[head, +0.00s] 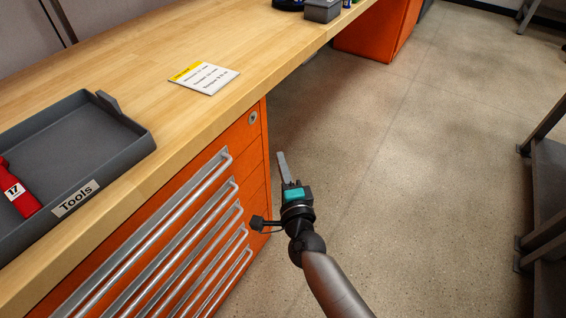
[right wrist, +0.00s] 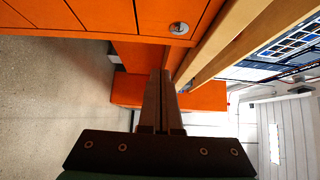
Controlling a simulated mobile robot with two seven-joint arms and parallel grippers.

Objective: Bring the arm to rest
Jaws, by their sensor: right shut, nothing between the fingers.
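My right gripper (head: 283,165) is in the head view, beside the orange drawer cabinet (head: 257,160) and over the open floor, below the level of the bench top. Its fingers are shut and empty. In the right wrist view the two fingers (right wrist: 160,100) lie together with nothing between them. My right arm comes in from the bottom of the head view. My left gripper is not in view.
The wooden bench top (head: 130,50) bears a grey Tools tray (head: 110,140) with a red tool (head: 18,190) and a printed card (head: 204,77). Drawer handles (head: 150,235) stick out left of my gripper. A dark rack (head: 545,215) stands at right. The floor (head: 430,130) between is clear.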

